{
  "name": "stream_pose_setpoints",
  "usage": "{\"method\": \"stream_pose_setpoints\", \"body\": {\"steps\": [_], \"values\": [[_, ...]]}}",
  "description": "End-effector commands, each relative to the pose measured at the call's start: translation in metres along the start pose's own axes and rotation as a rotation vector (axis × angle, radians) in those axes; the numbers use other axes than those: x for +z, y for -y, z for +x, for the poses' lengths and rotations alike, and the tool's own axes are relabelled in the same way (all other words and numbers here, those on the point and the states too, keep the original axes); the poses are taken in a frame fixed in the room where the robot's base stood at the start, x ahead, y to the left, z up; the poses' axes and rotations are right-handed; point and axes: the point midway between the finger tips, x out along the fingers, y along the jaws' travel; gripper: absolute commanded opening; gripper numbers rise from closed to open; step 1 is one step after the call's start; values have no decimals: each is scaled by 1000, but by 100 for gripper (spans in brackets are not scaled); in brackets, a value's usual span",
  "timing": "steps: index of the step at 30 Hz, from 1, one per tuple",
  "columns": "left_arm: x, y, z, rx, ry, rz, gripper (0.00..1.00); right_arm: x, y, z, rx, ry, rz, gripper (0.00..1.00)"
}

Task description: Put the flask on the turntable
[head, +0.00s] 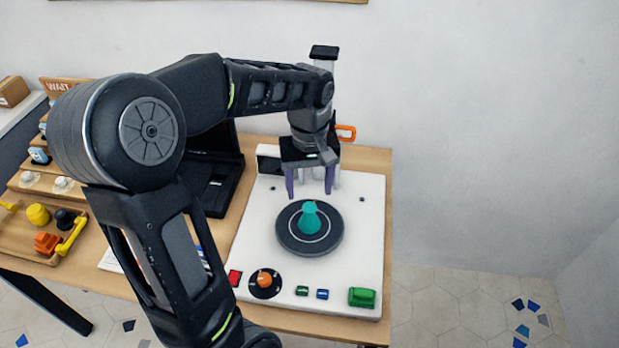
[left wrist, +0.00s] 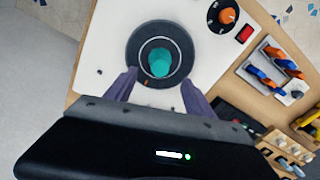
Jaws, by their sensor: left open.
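The teal flask (head: 310,217) stands upright on the dark round turntable (head: 291,240), inside its pale ring near the middle. In the left wrist view the flask (left wrist: 159,63) also shows on the turntable (left wrist: 136,45). My left gripper (head: 310,193) is open and empty, with its purple fingers pointing down just behind the flask. In the left wrist view the fingertips (left wrist: 159,80) lie to either side below the flask, not touching it. My right gripper is in neither view.
The turntable is set in a white panel (head: 359,240) with an orange knob (head: 264,280), a red button (head: 234,278) and a green block (head: 362,297). A black laptop-like device (head: 213,187) stands left of it. A wooden tray (head: 40,256) with coloured parts lies far left.

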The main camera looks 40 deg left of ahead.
Motion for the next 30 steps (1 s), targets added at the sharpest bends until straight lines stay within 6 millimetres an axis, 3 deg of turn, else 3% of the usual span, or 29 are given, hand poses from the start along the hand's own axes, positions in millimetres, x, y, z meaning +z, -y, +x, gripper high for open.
{"method": "stream_pose_setpoints", "body": {"steps": [3,7,30], "values": [[0,-1,-17,2,-2,1,62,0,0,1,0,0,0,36],[0,0,-26,1,-1,1,62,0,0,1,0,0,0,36],[0,0,-26,0,0,0,62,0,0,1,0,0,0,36]]}}
